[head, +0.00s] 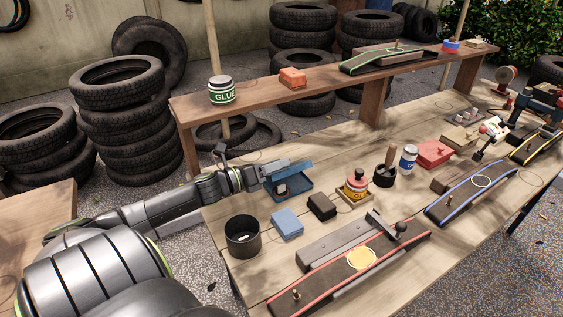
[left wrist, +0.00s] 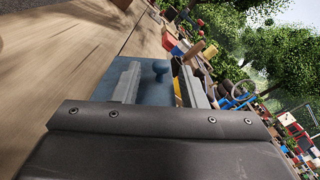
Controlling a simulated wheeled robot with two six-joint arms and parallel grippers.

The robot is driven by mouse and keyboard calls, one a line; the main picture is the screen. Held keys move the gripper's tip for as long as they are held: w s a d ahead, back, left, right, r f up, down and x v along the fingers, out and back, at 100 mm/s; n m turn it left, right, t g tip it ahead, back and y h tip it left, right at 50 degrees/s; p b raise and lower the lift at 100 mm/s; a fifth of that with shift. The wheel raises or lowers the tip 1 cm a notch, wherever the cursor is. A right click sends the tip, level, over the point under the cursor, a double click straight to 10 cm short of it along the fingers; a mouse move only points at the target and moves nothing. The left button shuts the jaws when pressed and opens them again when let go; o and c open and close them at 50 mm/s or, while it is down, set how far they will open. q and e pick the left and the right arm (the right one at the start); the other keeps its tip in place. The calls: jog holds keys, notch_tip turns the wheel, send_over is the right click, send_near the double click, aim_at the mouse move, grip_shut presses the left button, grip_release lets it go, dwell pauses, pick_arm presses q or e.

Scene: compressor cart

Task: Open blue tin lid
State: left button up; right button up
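The blue tin (head: 300,193) stands on the workbench. Its lid (head: 291,171) is raised and tilted up at the back, and small pale and dark contents (head: 282,188) show inside. My left gripper (head: 275,167) is at the raised lid, on its left side. In the left wrist view, its two fingers (left wrist: 161,84) are apart, with a blue surface and a blue knob (left wrist: 161,68) seen between them. The knob appears clear of both fingers. Whether a finger touches the lid cannot be told. My right gripper is not in view.
A dark pot (head: 242,240), a blue block (head: 287,223) and a black block (head: 321,207) stand close in front of the tin. A raised shelf (head: 255,103) runs behind.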

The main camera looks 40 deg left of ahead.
pick_arm(q)
jog(key=shift+w+d, duration=0.2)
jog(key=shift+w, duration=0.35)
jog(key=shift+w+d, duration=0.1)
jog(key=shift+w, duration=0.25)
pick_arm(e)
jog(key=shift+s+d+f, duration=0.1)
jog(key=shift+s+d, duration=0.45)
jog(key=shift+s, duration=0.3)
pick_arm(q)
grip_shut()
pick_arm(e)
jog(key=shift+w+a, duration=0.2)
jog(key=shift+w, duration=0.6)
